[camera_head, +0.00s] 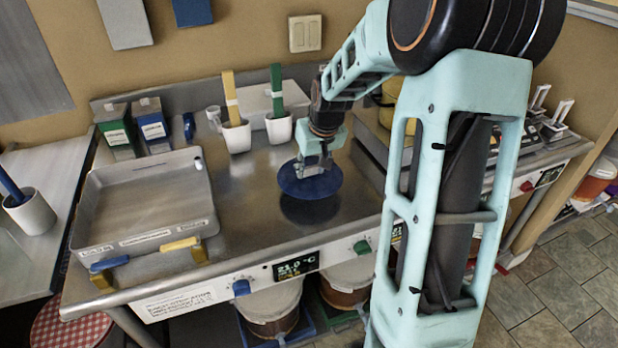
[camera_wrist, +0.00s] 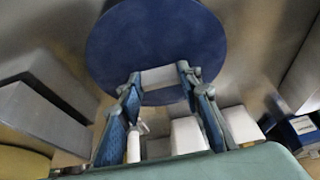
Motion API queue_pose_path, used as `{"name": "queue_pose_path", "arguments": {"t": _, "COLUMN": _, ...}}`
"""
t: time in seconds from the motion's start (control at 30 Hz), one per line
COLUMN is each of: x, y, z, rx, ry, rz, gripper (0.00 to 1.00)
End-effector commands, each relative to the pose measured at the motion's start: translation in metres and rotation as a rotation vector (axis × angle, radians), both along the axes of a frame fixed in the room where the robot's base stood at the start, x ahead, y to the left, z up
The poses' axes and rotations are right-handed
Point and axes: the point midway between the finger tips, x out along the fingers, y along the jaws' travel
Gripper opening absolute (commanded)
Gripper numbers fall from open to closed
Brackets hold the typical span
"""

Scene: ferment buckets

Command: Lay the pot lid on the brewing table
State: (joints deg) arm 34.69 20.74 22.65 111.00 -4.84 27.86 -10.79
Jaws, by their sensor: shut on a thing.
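The pot lid (camera_head: 312,187) is a round dark blue disc with its flat face roughly level. My gripper (camera_head: 313,165) is shut on it from above. In the head view a dark shadow or reflection shows below the lid on the steel brewing table (camera_head: 245,215), so the lid appears a little above the surface. In the wrist view the blue lid (camera_wrist: 155,45) fills the upper middle, beyond the fingers of my gripper (camera_wrist: 158,80). The exact grip point on the lid is partly hidden by the fingers.
A shallow metal tray (camera_head: 207,205) stands on the table's left. Two white cups with a yellow and a green handled tool, one cup (camera_head: 236,137) and another (camera_head: 279,128), stand behind the lid. Green and blue boxes (camera_head: 120,135) are at the back left. Bare steel lies around the lid.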

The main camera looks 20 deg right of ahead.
Motion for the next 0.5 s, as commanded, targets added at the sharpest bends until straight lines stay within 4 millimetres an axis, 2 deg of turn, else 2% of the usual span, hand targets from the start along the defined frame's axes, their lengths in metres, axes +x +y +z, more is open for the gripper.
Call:
{"name": "queue_pose_path", "arguments": {"t": 0.23, "x": 0.004, "y": 0.005, "z": -0.033, "rx": 0.001, "ry": 0.003, "rz": 0.002, "gripper": 0.06}}
{"name": "queue_pose_path", "arguments": {"t": 0.5, "x": 0.004, "y": 0.004, "z": -0.037, "rx": 0.0, "ry": -0.001, "rz": 0.001, "gripper": 0.06}}
